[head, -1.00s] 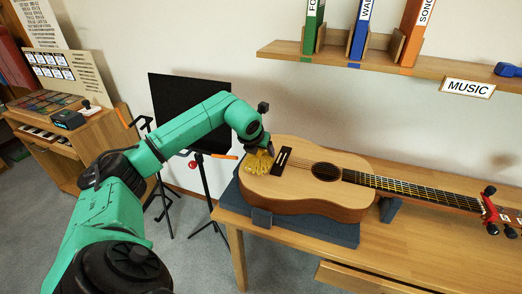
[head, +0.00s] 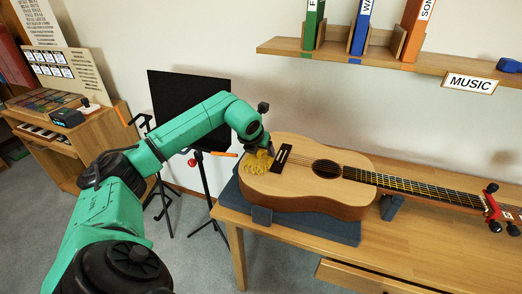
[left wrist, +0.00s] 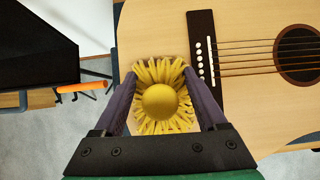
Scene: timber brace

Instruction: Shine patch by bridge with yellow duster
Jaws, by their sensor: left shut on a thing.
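The guitar (head: 305,180) lies on its back on a dark padded rest (head: 318,228) on the wooden bench, with its neck to the right. Its dark bridge (head: 282,159) also shows in the left wrist view (left wrist: 205,65). My left gripper (head: 259,147) is shut on the yellow duster (left wrist: 160,103), whose fringe spreads over the guitar top beside the bridge, on the side away from the sound hole. A faint duller area shows around the fringe; the duster hides most of the patch there. My right gripper is not in view.
A black music stand (head: 190,108) stands left of the bench, close to my left arm. A shelf (head: 390,64) with binders hangs on the wall above the guitar. A wooden cabinet (head: 75,145) is at the far left. The bench front (head: 420,265) is clear.

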